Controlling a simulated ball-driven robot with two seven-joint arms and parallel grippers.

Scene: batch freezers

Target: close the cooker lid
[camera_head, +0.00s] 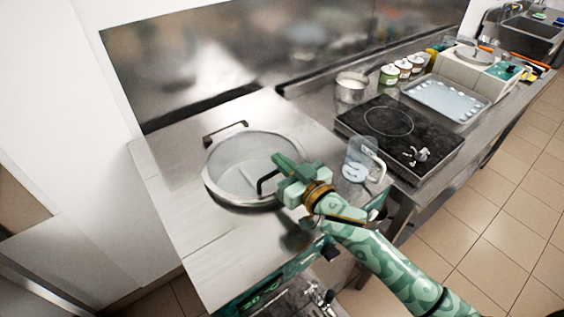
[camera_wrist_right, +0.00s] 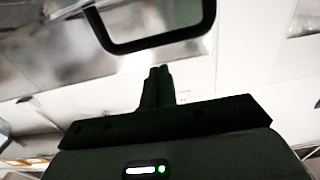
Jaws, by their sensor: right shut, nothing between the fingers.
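The cooker (camera_head: 212,187) is a round steel vessel with a pale grey inside, at the centre left of the head view on a steel counter. One dark bracket handle (camera_head: 224,131) stands at its far side. Another dark handle (camera_head: 263,185) shows at its near right side, partly hidden by my right gripper. I cannot tell how far the lid stands open. My right gripper (camera_head: 277,160) is shut and empty beside this near handle, over the right part of the rim. In the right wrist view its closed fingertips (camera_wrist_right: 158,72) are below a dark handle loop (camera_wrist_right: 155,42). My left gripper is out of view.
A clear jug (camera_head: 357,160) stands close right of the gripper. The counter (camera_head: 175,205) left of the cooker is clear.

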